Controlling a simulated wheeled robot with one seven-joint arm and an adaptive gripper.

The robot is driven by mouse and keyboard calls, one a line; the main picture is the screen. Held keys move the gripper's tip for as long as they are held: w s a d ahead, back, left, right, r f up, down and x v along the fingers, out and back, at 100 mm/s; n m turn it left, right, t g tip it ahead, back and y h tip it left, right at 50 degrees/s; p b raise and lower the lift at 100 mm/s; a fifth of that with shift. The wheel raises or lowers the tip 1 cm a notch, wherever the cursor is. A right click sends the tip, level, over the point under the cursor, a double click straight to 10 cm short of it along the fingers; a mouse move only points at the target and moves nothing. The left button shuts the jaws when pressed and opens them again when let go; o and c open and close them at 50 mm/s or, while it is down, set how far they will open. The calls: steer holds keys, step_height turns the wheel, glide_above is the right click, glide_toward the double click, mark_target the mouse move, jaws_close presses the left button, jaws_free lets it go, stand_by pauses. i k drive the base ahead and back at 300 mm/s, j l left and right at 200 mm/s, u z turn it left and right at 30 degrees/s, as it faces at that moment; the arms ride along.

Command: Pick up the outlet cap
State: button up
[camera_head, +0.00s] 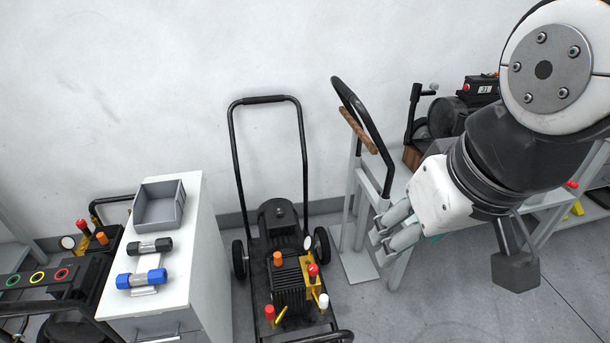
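The pressure washer (281,225) stands on the floor in the middle. Its front carries an orange cap (277,258), a red-topped fitting (313,270), another red piece (270,312) and a white-topped piece (324,301). I cannot tell which of these, if any, is the outlet cap. A black-and-silver fitting (149,247) and a blue-and-silver fitting (141,278) lie on the white cabinet. My gripper (382,238) is to the right of the washer, pointing down and left, apart from it. No held object shows. The gap between its fingers is unclear.
The white cabinet (200,235) at the left also bears a grey open bin (160,205). The washer's black handle (266,100) rises in the middle. A grey bench (540,215) and another machine (455,112) stand behind my arm. Floor is clear at the lower right.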

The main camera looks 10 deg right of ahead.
mark_target(323, 299)
steer(key=j+z, duration=0.5)
steer(key=j, duration=0.4)
steer(key=l+u, duration=0.45)
steer(key=l, duration=0.45)
steer(key=k+l+u, duration=0.1)
steer(key=l+u, duration=0.35)
steer(key=l, duration=0.5)
steer(key=k+l, duration=0.1)
steer(key=k, duration=0.5)
steer(key=i+z, duration=0.35)
steer(key=i+l, duration=0.05)
